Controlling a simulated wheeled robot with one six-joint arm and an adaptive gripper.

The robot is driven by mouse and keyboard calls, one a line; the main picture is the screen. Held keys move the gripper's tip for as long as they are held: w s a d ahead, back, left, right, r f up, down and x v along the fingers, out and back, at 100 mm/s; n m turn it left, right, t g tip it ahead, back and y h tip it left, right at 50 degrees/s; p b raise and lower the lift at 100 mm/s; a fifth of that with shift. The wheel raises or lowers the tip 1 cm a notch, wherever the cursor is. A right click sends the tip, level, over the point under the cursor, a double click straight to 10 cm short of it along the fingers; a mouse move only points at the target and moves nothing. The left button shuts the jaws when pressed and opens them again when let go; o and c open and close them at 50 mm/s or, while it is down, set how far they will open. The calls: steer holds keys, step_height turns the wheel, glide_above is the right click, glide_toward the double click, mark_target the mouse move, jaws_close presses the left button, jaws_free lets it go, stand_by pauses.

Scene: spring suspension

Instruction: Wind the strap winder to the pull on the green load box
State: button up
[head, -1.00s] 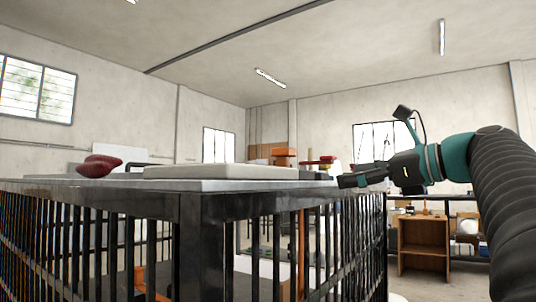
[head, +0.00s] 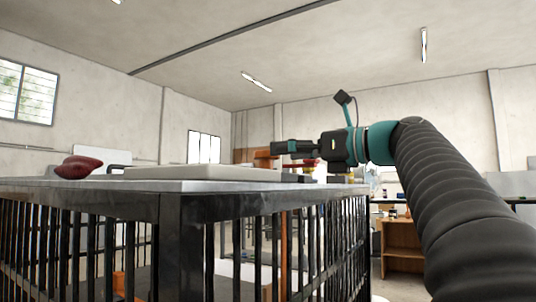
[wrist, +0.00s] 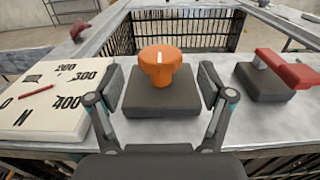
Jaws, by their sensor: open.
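An orange knob (wrist: 160,62) with a white mark on top, which looks like the strap winder, stands on a dark square block (wrist: 162,93) on the bench top. In the head view the orange knob (head: 262,156) shows partly behind my gripper (head: 285,147). In the wrist view my gripper (wrist: 161,78) is open, one finger on each side of the knob in the picture; no contact shows. A white dial plate (wrist: 48,100) marked N, 200, 300 and 400 lies to the left, with a red needle (wrist: 36,91) left of the numbers. No green load box is visible.
A red lever (wrist: 288,68) on a dark block (wrist: 263,84) stands to the right of the knob. A dark red bag-like object (head: 78,167) lies on the bench's left side. The bench (head: 120,190) has black barred sides. A brown cabinet (head: 400,240) stands at right.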

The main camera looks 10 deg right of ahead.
mark_target(267, 152)
steer(key=shift+x, duration=2.7)
